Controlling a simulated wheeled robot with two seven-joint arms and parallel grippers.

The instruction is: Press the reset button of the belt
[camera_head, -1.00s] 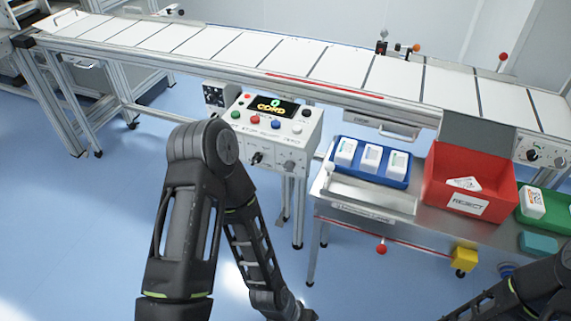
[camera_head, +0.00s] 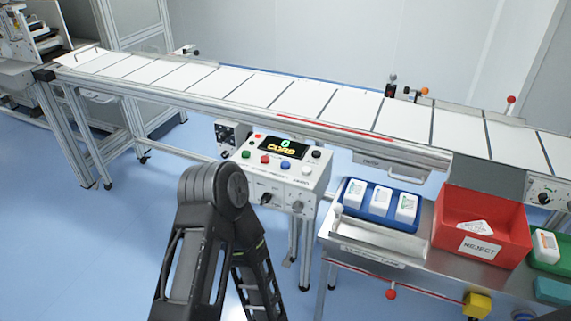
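The belt (camera_head: 270,92) runs across the view from upper left to right, with pale panels split by dark lines. Its white control box (camera_head: 280,172) stands at the front edge of the belt, with a small display (camera_head: 283,147) showing a green 0 and yellow letters. Buttons on its top include a red one (camera_head: 265,160), a blue one (camera_head: 286,164), a green one (camera_head: 245,154), a white one (camera_head: 307,170) and a black one (camera_head: 316,154). The labels are too small to read surely. My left arm is below the box; its gripper is out of view. My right gripper is out of view.
A metal table (camera_head: 415,245) at right carries a blue tray (camera_head: 380,226) with white packs, a red REJECT bin (camera_head: 450,222) and a green tray (camera_head: 553,266). A small dark panel box (camera_head: 232,135) sits left of the control box. The floor at left is clear.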

